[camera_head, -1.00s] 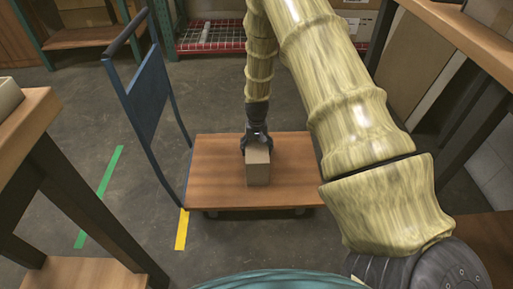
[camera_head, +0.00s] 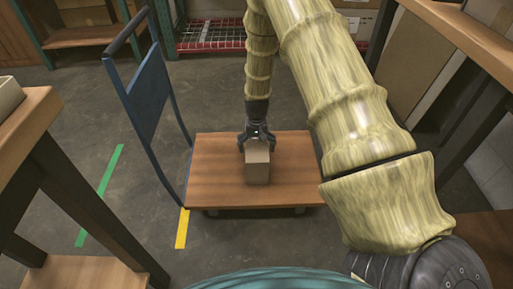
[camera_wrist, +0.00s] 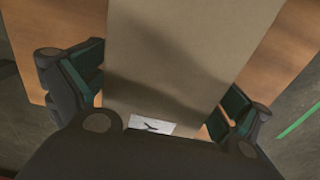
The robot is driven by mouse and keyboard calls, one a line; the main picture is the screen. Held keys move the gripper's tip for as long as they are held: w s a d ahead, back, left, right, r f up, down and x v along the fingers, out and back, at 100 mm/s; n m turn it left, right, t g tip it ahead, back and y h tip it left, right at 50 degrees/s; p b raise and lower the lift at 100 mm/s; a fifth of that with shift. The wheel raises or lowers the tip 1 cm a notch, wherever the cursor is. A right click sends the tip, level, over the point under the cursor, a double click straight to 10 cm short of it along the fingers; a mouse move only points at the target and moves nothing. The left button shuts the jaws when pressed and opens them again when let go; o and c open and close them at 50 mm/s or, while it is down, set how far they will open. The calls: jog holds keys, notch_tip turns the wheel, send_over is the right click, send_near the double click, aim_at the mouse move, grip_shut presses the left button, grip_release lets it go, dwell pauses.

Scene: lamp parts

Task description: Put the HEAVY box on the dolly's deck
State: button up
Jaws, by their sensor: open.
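A cardboard box (camera_head: 257,166) stands on the wooden deck (camera_head: 215,165) of the dolly, near the middle. My gripper (camera_head: 257,143) is just above and around the top of the box, with its fingers spread. In the wrist view my gripper (camera_wrist: 165,105) is open, one finger on each side of the box (camera_wrist: 190,55), with gaps between the fingers and its faces. A white label with a dark mark (camera_wrist: 152,125) shows on the box; I cannot read it. The dolly's blue handle (camera_head: 150,90) rises at the deck's left end.
A wooden table (camera_head: 35,115) with a pale container (camera_head: 8,95) stands at the left. A shelf bench (camera_head: 465,40) is at the right. Red mesh racking (camera_head: 210,38) is behind. Green (camera_head: 100,195) and yellow (camera_head: 182,228) tape marks the floor. The deck around the box is bare.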

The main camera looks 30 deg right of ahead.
notch_tip(320, 180, up, 12)
jog(key=p, duration=0.4)
jog(key=shift+f+p, duration=0.1)
jog(key=shift+p, duration=0.3)
